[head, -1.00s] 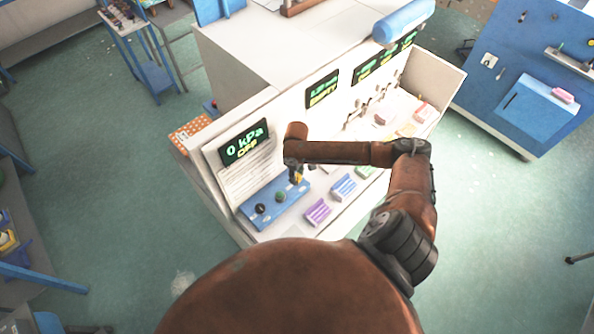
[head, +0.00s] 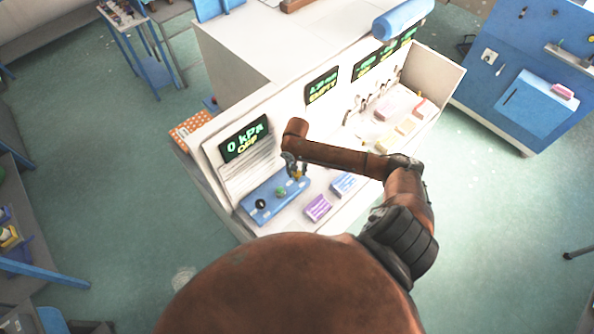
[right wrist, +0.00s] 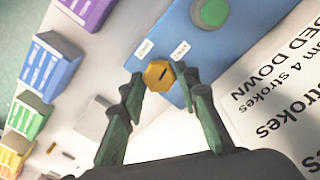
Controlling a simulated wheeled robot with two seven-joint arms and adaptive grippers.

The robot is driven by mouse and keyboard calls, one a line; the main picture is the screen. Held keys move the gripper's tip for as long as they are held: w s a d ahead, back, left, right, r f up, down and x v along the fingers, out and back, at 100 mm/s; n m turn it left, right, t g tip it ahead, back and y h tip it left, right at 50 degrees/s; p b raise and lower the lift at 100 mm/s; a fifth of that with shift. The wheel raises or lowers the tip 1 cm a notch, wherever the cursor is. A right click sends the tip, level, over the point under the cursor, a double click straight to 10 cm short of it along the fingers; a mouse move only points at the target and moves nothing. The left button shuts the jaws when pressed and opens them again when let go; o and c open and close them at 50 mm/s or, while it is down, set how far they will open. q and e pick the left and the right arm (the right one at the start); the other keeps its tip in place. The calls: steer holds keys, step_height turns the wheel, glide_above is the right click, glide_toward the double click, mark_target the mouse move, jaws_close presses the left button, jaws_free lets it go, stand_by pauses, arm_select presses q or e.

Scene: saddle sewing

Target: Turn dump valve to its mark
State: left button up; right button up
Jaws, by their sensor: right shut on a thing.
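The dump valve is a yellow hexagonal knob (right wrist: 159,75) with a dark slot-like line on its face, in the right wrist view. It sits on the blue panel (right wrist: 222,58), between two small white labels (right wrist: 143,48) whose words are too small to read surely. The line slants towards the right label (right wrist: 180,50). My right gripper (right wrist: 160,85) is shut on the knob, a finger on either side. In the head view my right gripper (head: 292,166) is at the right end of the blue panel (head: 262,208). My left gripper is not in view.
A green button (head: 280,191) and a black knob (head: 260,204) sit left of the valve. A display (head: 244,140) above reads 0 kPa. A purple block (head: 318,207) and a blue one (head: 343,184) stand to the right. A printed white sheet (right wrist: 275,95) adjoins the panel.

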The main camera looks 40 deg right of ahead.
steer(key=shift+w+m, duration=0.1)
steer(key=shift+m, duration=0.4)
steer(key=o, duration=1.2)
steer(key=shift+r, duration=0.2)
step_height(320, 180, up, 12)
steer(key=shift+f, duration=0.15)
